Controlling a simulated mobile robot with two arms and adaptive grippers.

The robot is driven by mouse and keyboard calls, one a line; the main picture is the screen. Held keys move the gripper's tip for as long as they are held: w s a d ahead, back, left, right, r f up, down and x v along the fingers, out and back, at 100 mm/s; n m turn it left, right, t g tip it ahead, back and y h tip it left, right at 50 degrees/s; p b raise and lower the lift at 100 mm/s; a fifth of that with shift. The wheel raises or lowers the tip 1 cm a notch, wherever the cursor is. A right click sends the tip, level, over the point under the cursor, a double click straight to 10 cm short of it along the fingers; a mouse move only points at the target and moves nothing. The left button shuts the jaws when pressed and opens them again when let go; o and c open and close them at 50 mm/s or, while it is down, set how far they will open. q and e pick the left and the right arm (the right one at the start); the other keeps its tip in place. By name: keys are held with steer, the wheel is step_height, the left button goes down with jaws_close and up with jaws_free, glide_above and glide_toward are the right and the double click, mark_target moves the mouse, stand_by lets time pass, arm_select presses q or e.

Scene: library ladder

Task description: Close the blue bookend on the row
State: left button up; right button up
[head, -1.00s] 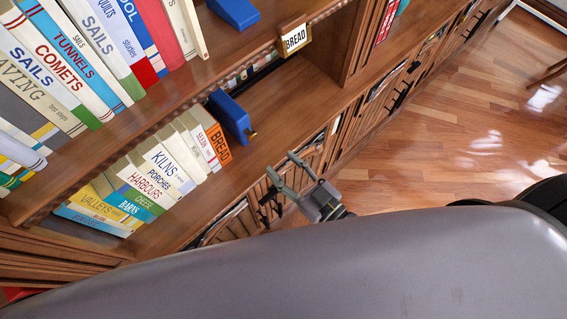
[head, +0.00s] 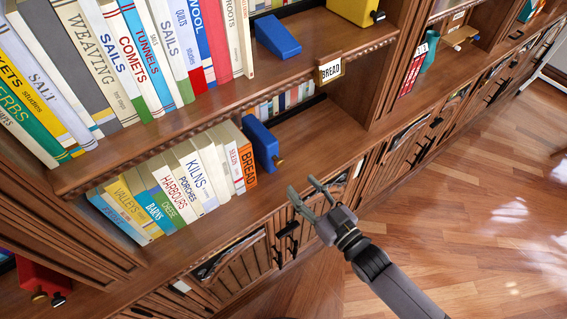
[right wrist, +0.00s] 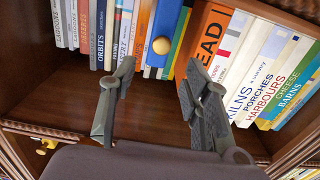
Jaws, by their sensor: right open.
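The blue bookend (head: 260,145) stands upright on the lower shelf, at the right end of the book row. The orange BREAD book (head: 247,165) is the row's last book, close beside it; I cannot tell whether they touch. My right gripper (head: 302,186) is open and empty, in front of the shelf edge, to the right of and below the bookend. In the right wrist view its fingers (right wrist: 157,75) frame the knob without touching it. My left gripper is out of view.
A BREAD label (head: 329,71) hangs on that shelf's edge. The lower shelf (head: 315,125) is bare right of the bookend, up to a divider. More books stand behind.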

mark_target(281, 165)
steer(key=p+x, duration=0.1)
steer(key=x, duration=0.7)
steer(key=shift+r, duration=0.1)
steer(key=shift+w+a, duration=0.3)
steer(key=shift+a, duration=0.1)
steer(key=shift+w, duration=0.1)
steer(key=shift+c, duration=0.3)
steer(key=c, duration=0.7)
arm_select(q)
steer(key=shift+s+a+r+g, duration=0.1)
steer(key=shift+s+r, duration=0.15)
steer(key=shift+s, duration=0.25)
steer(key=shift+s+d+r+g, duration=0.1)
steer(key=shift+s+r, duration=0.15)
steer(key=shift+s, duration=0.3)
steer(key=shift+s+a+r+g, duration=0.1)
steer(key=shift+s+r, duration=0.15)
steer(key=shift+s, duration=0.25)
arm_select(e)
jaws_close()
